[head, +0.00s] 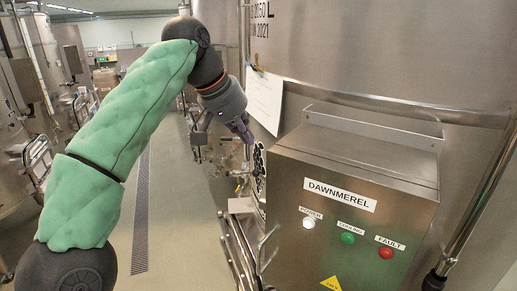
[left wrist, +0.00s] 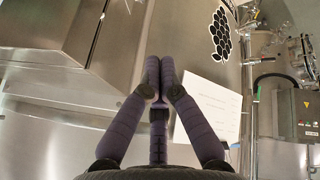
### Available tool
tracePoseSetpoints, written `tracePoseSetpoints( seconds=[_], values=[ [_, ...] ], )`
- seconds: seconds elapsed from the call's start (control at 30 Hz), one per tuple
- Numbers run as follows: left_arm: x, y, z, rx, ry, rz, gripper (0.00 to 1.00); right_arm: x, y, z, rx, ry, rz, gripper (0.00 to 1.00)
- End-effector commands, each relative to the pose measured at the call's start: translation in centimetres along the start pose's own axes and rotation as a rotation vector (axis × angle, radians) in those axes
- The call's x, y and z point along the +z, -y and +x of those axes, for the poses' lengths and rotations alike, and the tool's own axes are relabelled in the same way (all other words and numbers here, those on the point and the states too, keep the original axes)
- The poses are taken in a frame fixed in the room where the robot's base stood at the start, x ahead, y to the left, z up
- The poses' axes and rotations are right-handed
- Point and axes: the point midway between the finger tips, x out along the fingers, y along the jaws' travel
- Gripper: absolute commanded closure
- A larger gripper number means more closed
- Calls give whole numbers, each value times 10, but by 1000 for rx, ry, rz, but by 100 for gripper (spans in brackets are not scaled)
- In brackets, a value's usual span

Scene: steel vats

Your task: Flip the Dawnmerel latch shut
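The steel box labelled DAWNMEREL (head: 395,207) is mounted at the right in the head view, with a white, a green and a red light on its front. I cannot make out a latch on it in either view. My left gripper (head: 248,137) is beyond and left of the box, close to the vat wall, pointing down and right. In the left wrist view its fingers (left wrist: 160,76) are together with nothing visible between them. A steel box (left wrist: 40,27) shows at the upper left there. My right gripper is not in view.
A large steel vat (head: 370,50) fills the right background. A white paper (head: 264,100) hangs on it, also seen in the left wrist view (left wrist: 210,108). Pipes and fittings stand beside the box.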

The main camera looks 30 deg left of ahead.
Motion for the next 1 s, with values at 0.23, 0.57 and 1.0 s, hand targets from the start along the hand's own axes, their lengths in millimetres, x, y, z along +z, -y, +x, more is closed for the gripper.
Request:
tracePoseSetpoints(
  seconds=[0.23,0.57,1.0],
  values=[
    [11,7,-78,25,-48,-46,100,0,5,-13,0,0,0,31],
    [13,9,-84,27,-52,-51,100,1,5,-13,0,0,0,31],
    [11,9,-41,25,-49,-51,100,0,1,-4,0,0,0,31]
  ],
)
